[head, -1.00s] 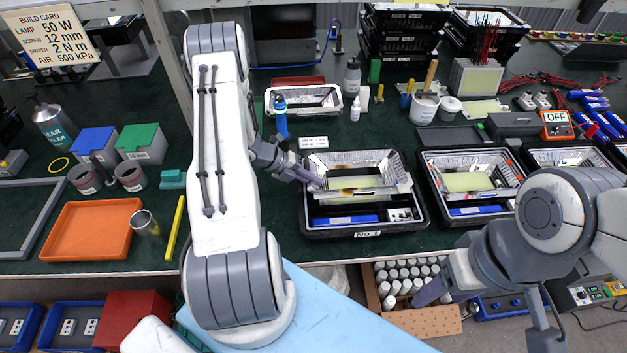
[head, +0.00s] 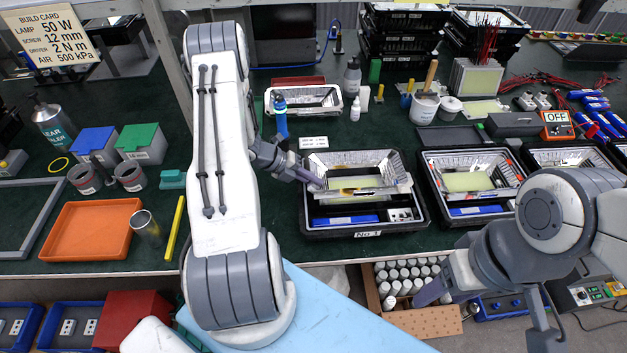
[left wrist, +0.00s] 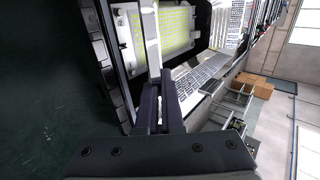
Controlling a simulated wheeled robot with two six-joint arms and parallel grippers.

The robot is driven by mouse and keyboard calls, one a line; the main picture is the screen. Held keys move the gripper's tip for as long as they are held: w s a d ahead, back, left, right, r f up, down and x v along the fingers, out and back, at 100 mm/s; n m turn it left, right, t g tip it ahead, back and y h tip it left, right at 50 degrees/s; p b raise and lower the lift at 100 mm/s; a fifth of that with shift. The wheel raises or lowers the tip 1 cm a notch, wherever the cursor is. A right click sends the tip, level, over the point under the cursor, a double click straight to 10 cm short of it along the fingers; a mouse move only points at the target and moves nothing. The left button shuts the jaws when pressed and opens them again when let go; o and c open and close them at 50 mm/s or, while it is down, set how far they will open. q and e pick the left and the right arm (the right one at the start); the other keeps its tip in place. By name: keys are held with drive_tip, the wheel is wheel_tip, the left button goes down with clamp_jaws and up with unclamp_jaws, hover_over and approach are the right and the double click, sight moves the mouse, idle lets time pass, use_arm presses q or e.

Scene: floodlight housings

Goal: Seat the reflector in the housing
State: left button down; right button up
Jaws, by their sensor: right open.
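The housing (head: 312,222) is a black tray labelled No 1 near the table's front edge. The reflector (head: 341,161), a silver faceted frame, lies in its rear part around a yellow panel; its front bar looks slightly tilted. Whether it sits fully down, I cannot tell. My left gripper (head: 314,184) is at the reflector's left front corner. In the left wrist view its fingers (left wrist: 159,108) are close together on the thin silver edge of the reflector (left wrist: 151,40). My right gripper (head: 488,312) is open and empty, low in front of the table edge.
Similar housings (head: 462,214) stand to the right. A silver frame (head: 303,98) lies behind, near a blue bottle (head: 280,118). An orange tray (head: 92,230) lies at the left.

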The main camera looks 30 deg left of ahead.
use_arm(q)
drive_tip(key=shift+f+b, duration=1.4)
drive_tip(key=shift+f, duration=0.3)
drive_tip(key=c, duration=1)
unclamp_jaws()
drive_tip(key=shift+r, duration=0.1)
drive_tip(key=shift+s, duration=0.1)
drive_tip(key=shift+s+a, duration=0.1)
drive_tip(key=shift+a, duration=0.15)
drive_tip(key=b+v, duration=0.1)
drive_tip(key=v, duration=0.9)
drive_tip(key=shift+d+r, duration=0.2)
